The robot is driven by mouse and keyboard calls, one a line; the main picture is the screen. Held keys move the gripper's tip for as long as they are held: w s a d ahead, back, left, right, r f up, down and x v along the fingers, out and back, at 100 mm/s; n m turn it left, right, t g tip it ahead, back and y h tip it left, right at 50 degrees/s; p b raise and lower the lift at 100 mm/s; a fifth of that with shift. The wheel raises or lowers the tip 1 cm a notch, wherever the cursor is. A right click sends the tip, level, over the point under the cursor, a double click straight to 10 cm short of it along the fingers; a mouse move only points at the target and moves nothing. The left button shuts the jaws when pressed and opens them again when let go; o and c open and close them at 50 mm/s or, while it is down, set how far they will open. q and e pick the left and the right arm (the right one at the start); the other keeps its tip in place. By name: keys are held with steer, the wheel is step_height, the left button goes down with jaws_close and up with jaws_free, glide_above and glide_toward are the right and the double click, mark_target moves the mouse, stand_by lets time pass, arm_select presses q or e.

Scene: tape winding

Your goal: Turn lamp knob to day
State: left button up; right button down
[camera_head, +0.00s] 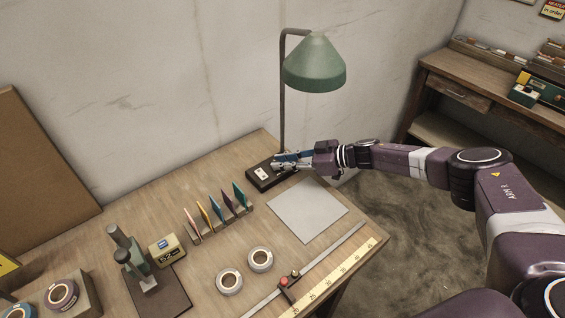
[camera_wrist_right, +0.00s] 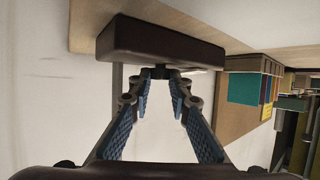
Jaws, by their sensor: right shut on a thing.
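The desk lamp has a green shade (camera_head: 315,68) on a thin dark pole and a dark base (camera_head: 255,183) with a small white label. Its base is the dark block (camera_wrist_right: 160,42) in the right wrist view. My right gripper (camera_head: 278,161) is at the base, coming from the right. In the right wrist view its blue-padded fingers (camera_wrist_right: 160,74) converge at the base's edge. They are shut on a small dark part there, apparently the lamp knob, which the fingertips mostly hide. The knob's setting cannot be read. My left gripper is not in view.
A white sheet (camera_head: 307,208) lies in front of the lamp. Coloured cards (camera_head: 228,200) stand left of it. Two tape rolls (camera_head: 245,272), a ruler strip (camera_head: 345,275) and a grey-green device (camera_head: 140,262) are nearer. A wooden side desk (camera_head: 455,88) stands at right.

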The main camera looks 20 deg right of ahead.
steer(key=shift+w+r, duration=0.15)
steer(key=c, duration=1.8)
jaws_free()
steer(key=v, duration=1.2)
